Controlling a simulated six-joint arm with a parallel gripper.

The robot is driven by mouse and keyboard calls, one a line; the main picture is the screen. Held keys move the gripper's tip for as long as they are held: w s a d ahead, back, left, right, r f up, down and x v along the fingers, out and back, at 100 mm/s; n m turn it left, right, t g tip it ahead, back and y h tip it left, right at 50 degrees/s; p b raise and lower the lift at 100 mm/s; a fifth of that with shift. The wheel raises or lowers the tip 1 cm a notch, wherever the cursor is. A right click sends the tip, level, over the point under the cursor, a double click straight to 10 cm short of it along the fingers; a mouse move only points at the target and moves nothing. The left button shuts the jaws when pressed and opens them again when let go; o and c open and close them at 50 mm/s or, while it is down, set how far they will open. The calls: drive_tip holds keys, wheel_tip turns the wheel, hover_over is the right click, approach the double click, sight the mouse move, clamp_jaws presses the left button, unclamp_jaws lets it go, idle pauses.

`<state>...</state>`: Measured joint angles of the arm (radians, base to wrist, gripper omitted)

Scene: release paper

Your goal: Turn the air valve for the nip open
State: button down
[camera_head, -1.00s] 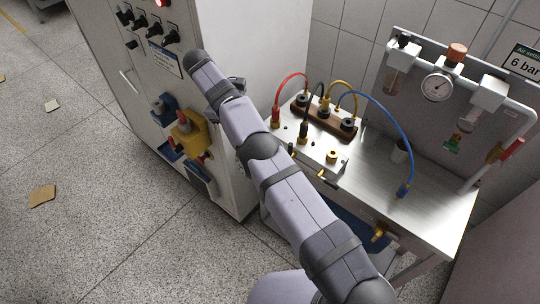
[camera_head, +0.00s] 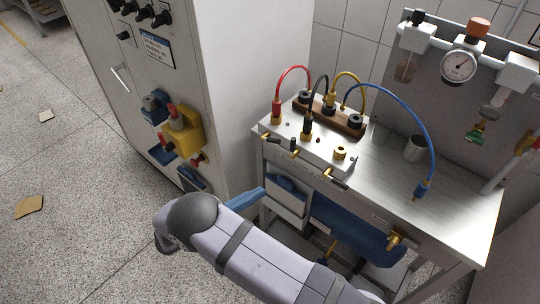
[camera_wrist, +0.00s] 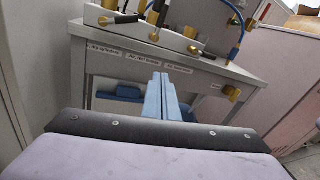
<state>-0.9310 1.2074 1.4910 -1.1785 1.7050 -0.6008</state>
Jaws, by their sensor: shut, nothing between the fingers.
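A pale manifold block (camera_head: 322,150) on the steel bench carries small brass valves with black levers along its front: a left one (camera_head: 271,138), a middle one (camera_head: 294,145) and a right one (camera_head: 336,181). The wrist view also shows the left lever (camera_wrist: 127,18) and right lever (camera_wrist: 194,50). Labels (camera_wrist: 103,48) sit on the bench edge below; they are too small to read surely, so I cannot tell which valve is the nip's. My gripper (camera_head: 258,192) has blue fingers, shut and empty, in front of and below the bench edge, apart from the valves. The wrist view shows its fingers (camera_wrist: 161,84) together.
Red, black, yellow and blue hoses (camera_head: 425,125) rise from the manifold. A white cabinet (camera_head: 255,70) stands left.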

drive_tip(key=w+n+t, duration=0.1)
drive_tip(key=n, duration=0.1)
drive_tip(key=w+n+t+y, duration=0.1)
drive_tip(key=t, duration=0.1)
drive_tip(key=w+n+t+y, duration=0.1)
drive_tip(key=n, duration=0.1)
drive_tip(key=shift+a+f+n+t, duration=0.1)
drive_tip(key=shift+a+n+t, duration=0.2)
drive_tip(key=shift+a, duration=0.1)
drive_tip(key=shift+w+d, duration=0.1)
drive_tip(key=w+d+r+p, duration=0.3)
drive_tip(key=w+d, duration=0.3)
drive_tip(key=w, duration=0.2)
drive_tip(key=shift+w+r+p, duration=0.3)
drive_tip(key=shift+r, duration=0.25)
